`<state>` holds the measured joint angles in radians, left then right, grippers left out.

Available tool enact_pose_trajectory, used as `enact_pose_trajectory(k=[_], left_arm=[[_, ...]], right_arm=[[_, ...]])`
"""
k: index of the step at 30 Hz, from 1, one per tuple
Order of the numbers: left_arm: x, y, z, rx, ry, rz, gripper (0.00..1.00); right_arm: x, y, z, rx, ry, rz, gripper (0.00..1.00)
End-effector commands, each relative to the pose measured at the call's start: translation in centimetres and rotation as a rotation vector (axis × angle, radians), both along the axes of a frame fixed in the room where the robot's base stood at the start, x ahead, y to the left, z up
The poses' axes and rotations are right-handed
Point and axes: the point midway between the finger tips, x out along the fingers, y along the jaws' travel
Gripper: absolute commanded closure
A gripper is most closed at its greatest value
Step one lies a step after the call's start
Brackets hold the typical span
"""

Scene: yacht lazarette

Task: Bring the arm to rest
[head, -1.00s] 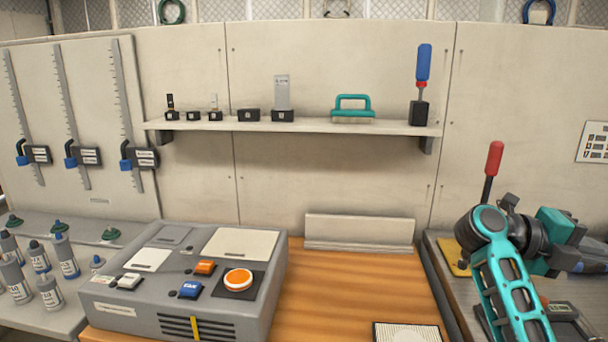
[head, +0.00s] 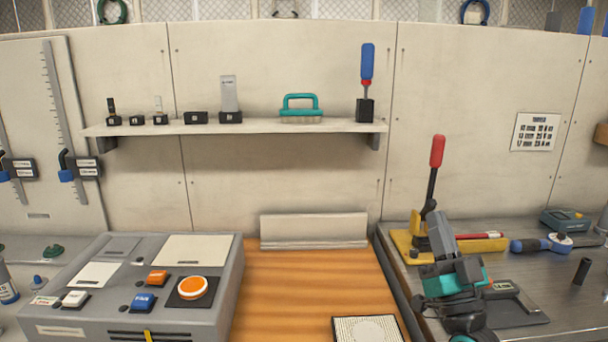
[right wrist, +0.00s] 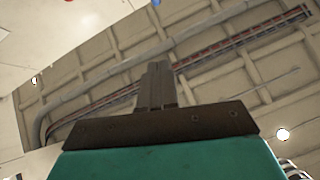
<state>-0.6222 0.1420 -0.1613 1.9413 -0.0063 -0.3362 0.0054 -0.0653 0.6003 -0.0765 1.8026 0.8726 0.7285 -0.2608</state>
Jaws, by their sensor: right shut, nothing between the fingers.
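My right gripper (head: 437,232) is at the lower right of the head view, in front of the grey side bench. Its dark fingers point up and are closed together with nothing between them. The right wrist view shows the shut fingers (right wrist: 156,88) against the ceiling, with no object near them. The gripper overlaps part of a yellow-based clamp with a red handle (head: 437,151) behind it; I see no clear contact. My left gripper is not in the head view.
A grey control box (head: 215,254) with orange, blue and white buttons stands at left on the wooden bench (head: 295,290). A wall shelf (head: 230,128) holds small tools and a teal brush (head: 301,108). On the grey bench (head: 535,285) lie a blue-handled tool (head: 541,243) and a meter (head: 565,220).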

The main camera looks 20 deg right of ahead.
Motion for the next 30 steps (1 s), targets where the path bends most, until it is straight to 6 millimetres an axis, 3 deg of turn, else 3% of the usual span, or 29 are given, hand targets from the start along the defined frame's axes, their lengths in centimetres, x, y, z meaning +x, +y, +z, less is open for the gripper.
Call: enact_pose_trajectory(k=[1,3,6,10,15,21,30], left_arm=[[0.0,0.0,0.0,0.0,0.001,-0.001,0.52],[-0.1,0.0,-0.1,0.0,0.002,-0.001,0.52],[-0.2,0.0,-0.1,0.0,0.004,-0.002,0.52],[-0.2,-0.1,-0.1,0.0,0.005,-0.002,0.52],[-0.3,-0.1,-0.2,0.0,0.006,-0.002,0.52],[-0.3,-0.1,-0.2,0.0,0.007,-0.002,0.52],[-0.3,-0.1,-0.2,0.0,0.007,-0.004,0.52]], right_arm=[[0.0,2.1,-3.4,-0.075,0.129,0.05,1.0],[-0.4,4.7,-8.1,-0.182,0.307,0.109,1.0],[-2.1,7.4,-15.0,-0.32,0.553,0.172,1.0],[-5.6,9.1,-22.6,-0.469,0.829,0.211,1.0],[-10.5,9.4,-29.4,-0.612,1.097,0.216,1.0],[-16.8,8.1,-35.1,-0.759,1.37,0.178,1.0],[-16.8,14.4,-35.4,-0.45,1.373,0.195,1.0]])
